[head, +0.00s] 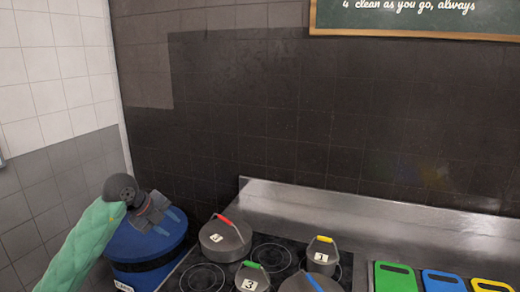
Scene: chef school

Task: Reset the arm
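My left arm comes in from the lower left in a green sleeve. Its dark grey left gripper (169,222) is in front of a blue round bin (138,274) in the head view. The two fingers look spread apart with nothing between them. The gripper covers part of the bin's top, and I cannot tell whether it touches the bin. My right gripper is not in view.
A black cooktop (203,278) holds lidded grey pots, including a red-handled one (225,240), a yellow-handled one (321,257) and a green-handled one (252,279). Green (395,278), blue and yellow boards stand at the right. A metal backsplash (340,215) runs behind.

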